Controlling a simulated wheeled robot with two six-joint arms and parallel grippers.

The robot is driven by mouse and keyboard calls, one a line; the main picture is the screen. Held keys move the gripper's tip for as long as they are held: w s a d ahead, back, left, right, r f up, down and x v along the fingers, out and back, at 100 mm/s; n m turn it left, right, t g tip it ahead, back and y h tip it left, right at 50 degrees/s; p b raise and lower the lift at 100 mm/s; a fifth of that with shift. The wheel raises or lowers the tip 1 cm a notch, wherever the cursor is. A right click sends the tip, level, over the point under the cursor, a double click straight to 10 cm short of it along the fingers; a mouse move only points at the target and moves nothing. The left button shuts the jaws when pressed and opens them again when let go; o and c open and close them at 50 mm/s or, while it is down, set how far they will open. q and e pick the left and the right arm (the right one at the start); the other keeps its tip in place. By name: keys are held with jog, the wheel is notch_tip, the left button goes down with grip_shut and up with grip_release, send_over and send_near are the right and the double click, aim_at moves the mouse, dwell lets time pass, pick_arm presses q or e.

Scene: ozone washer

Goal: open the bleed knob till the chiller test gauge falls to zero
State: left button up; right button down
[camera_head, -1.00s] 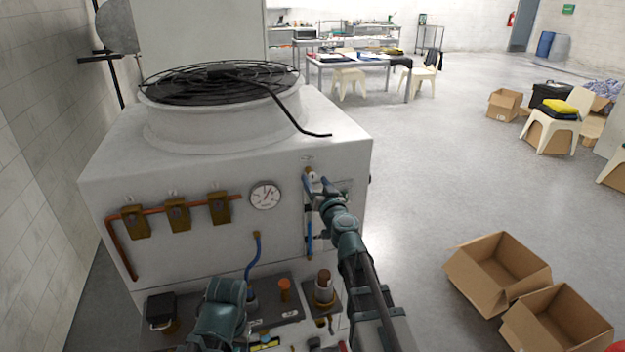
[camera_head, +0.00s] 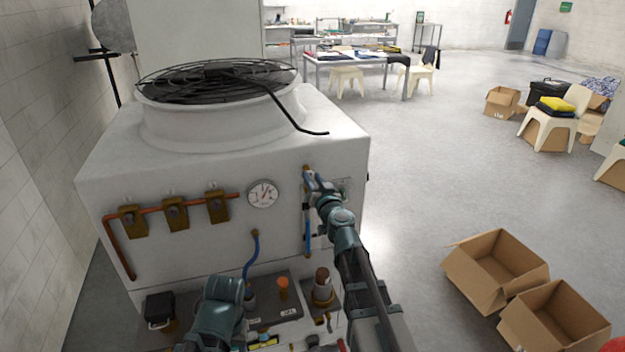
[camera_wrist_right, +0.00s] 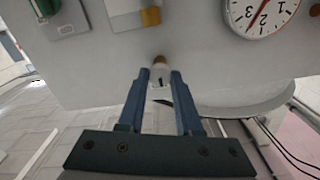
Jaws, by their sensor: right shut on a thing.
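The round white gauge (camera_head: 263,194) is on the front panel of the chiller, left of my right gripper. In the right wrist view the gauge (camera_wrist_right: 262,14) is upside down and partly cut off; its red needle stands between the 2 and 3 marks. The bleed knob (camera_wrist_right: 160,75) is a small pale knob on a brass stem that comes out of the panel. My right gripper (camera_head: 313,182) reaches the panel's upper right. In the wrist view its two blue fingers (camera_wrist_right: 159,88) are shut on the knob from both sides.
A copper pipe with several brass valves (camera_head: 175,214) runs left of the gauge. A blue hose (camera_head: 252,256) hangs below it. A tray (camera_head: 282,315) with fittings and tools stands in front of the chiller. Open cardboard boxes (camera_head: 495,270) lie on the floor right; floor between is clear.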

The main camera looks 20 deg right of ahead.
jog(key=shift+m, duration=0.3)
jog(key=m, duration=0.4)
jog(key=shift+m, duration=0.4)
jog(key=m, duration=0.5)
jog(key=shift+m, duration=0.3)
jog(key=m, duration=0.5)
jog(key=shift+f, duration=0.1)
jog(key=m, duration=0.6)
jog(key=shift+s, duration=0.1)
jog(key=c, duration=0.6)
grip_release()
